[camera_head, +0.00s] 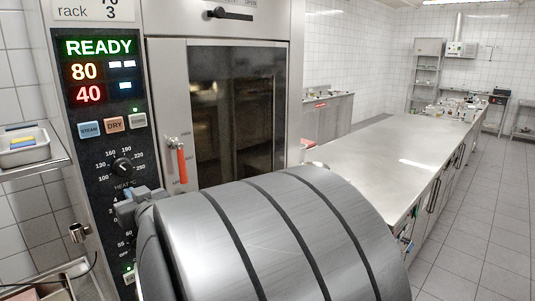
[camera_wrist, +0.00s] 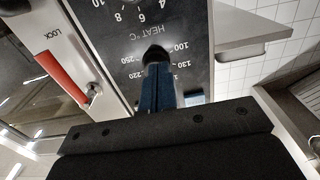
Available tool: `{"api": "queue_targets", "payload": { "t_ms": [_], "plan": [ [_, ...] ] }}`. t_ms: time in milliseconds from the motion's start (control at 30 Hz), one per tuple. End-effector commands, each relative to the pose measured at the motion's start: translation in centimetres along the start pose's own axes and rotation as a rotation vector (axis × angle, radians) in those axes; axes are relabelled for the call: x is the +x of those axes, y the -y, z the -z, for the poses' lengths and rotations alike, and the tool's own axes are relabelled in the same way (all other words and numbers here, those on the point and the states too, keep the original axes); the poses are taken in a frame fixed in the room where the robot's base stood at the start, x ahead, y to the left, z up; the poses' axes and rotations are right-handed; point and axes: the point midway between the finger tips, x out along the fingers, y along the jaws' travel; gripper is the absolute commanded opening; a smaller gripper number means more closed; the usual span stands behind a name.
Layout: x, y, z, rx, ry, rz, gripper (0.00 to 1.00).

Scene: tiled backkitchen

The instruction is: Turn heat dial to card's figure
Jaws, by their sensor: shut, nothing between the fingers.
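The heat dial (camera_head: 122,167) is a black knob on the dark oven panel, ringed by white figures and labelled HEAT °C. Its pointer is too small to read surely. In the wrist view the panel appears upside down, and the dial (camera_wrist: 155,53) is partly hidden by my fingers. A white card (camera_head: 85,11) at the top left reads "rack 3"; a line above it is cut off by the picture edge. My gripper (camera_head: 129,204) is shut and empty, just below the dial in the head view. Its blue fingers (camera_wrist: 157,72) point at the dial; contact cannot be told.
The display (camera_head: 97,70) reads READY, 80 and 40. STEAM and DRY buttons (camera_head: 114,125) sit above the dial, and another numbered scale lies below. A red lock handle (camera_head: 181,163) stands right of the panel. A steel shelf (camera_head: 35,163) juts out at left.

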Motion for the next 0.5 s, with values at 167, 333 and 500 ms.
{"api": "queue_targets", "payload": {
  "t_ms": [167, 333, 500],
  "plan": [
    [-0.3, -0.7, 0.1, 0.0, -0.001, -0.002, 0.0],
    [-0.9, -2.1, 0.0, -0.001, 0.001, -0.002, 0.0],
    [0.0, -2.1, 0.0, 0.0, 0.002, 0.001, 0.0]
  ]
}}
